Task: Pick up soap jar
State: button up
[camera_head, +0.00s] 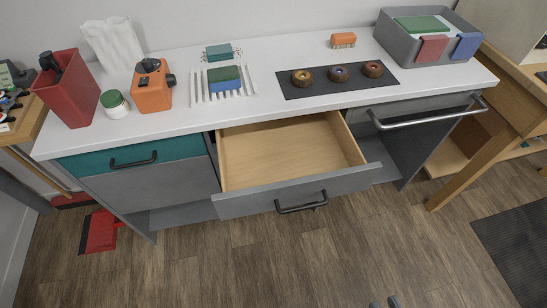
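A small white jar with a green lid (116,108), which looks like the soap jar, stands upright on the left part of the white counter (270,135). It sits between a red bin (72,98) and an orange container with a black knob (152,90). My gripper (384,303) shows only as two grey fingertips at the bottom edge, right of centre. The tips are apart with nothing seen between them. The gripper is far from the jar, over the floor; the rest of it is out of frame.
An empty wooden drawer (285,150) is pulled out from the middle of the counter front. A dish rack with sponges (226,85), a dark mat (300,90) with three round brushes or rings, and a grey tub (400,48) stand farther right.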

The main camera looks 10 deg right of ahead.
aim_at(121, 111)
jog(key=i+j+u, duration=0.6)
jog(key=u, duration=0.15)
jog(key=i+j+u, duration=0.15)
jog(key=i+u, duration=0.25)
